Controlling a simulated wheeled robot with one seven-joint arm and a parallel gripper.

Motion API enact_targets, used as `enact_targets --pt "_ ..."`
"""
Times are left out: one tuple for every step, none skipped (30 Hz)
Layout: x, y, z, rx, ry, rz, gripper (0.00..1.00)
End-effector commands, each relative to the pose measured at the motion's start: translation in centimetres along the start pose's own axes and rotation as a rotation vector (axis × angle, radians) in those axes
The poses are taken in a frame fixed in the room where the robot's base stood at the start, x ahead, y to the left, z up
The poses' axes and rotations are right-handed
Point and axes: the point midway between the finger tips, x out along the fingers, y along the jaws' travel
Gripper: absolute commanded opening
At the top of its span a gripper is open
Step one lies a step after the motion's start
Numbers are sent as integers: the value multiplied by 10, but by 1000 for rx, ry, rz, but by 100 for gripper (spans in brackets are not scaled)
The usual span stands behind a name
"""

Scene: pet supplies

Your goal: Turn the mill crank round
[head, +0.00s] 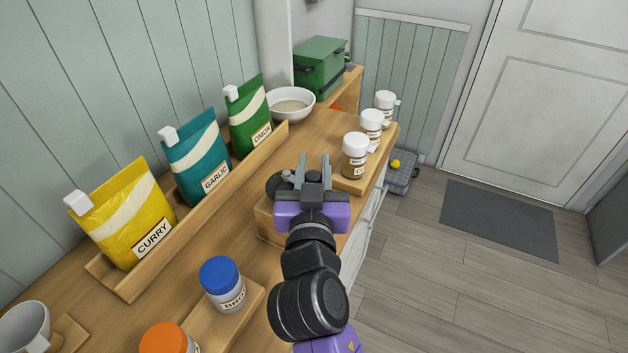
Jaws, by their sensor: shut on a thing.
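The mill shows only in part: a dark grey round part (279,185) sticks out to the left of my gripper (314,163), above a wooden block (266,222) on the counter. My gripper is over the mill, its two grey fingers pointing away from me. The fingers are shut on the crank, which is mostly hidden by the purple gripper body and my arm. The crank's exact angle cannot be told.
Three white-capped jars (355,155) stand on a wooden board right of the fingers. Curry (145,228), garlic and onion bags stand in a rack at left. A bowl (290,105) and green box (320,70) are behind. A blue-lidded jar (221,280) stands in front.

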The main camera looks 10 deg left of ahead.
Motion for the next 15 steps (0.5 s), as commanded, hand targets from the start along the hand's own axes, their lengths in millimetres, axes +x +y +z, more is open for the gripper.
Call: enact_targets --pt "-1 -2 7 2 4 22 0" --pt "-2 -2 6 2 3 37 0" --pt "-3 -2 7 1 2 57 0" --pt "-4 -2 6 1 3 73 0" --pt "-5 -3 6 2 3 88 0" --pt "-6 -3 6 1 2 110 0" --pt "-6 -3 6 1 2 126 0" --pt "-7 -3 6 1 1 143 0" --pt "-8 -3 6 1 1 166 0" --pt "-9 -4 5 2 1 182 0" --pt "-10 -4 5 1 1 199 0" --pt "-11 -4 5 1 1 222 0" --pt "-12 -5 5 1 0 240 0" --pt "-12 -5 5 0 0 258 0" --pt "-14 -6 4 1 1 280 0"
